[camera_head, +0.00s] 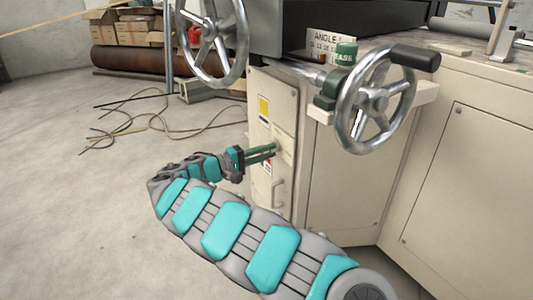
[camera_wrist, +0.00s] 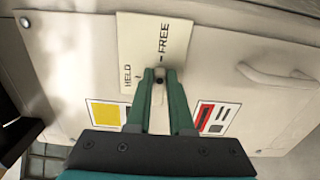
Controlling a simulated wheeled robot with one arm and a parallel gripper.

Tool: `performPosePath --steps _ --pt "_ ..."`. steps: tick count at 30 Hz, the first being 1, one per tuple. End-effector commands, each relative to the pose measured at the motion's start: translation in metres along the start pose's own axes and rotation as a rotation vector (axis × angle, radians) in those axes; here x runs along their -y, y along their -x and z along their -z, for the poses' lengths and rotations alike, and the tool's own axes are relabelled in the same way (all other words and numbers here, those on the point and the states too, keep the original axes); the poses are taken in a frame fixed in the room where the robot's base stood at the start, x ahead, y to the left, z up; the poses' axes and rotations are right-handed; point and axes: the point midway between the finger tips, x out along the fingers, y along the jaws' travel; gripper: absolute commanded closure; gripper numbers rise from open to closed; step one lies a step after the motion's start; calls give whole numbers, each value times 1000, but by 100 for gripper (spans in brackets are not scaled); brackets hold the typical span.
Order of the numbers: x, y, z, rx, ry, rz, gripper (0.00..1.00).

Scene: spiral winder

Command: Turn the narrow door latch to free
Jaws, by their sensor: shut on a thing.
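The narrow door (camera_head: 272,120) is a cream panel on the left end of the machine, with yellow and red labels. In the wrist view, a cream plate (camera_wrist: 151,40) on the door carries the words HELD and FREE. The latch (camera_wrist: 159,88) is a small pale piece with a dark pivot at the lower edge of the plate, mostly hidden between the fingers. My gripper (camera_wrist: 160,78) is shut on the latch, one green finger on each side. In the head view my gripper (camera_head: 274,152) reaches the door from the left. Which mark the latch points to is unclear.
A door handle (camera_wrist: 278,76) stands out to the right of the plate in the wrist view. A large handwheel (camera_head: 376,98) juts out right of the door, and another handwheel (camera_head: 212,40) is above it. Loose cables (camera_head: 150,118) lie on the floor at left.

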Motion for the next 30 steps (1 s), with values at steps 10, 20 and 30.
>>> performPosePath --steps 10,20,30 --pt "2 -1 -1 3 -35 2 100" --pt "2 -1 -1 3 -34 2 72" --pt "1 0 0 1 -35 0 50"
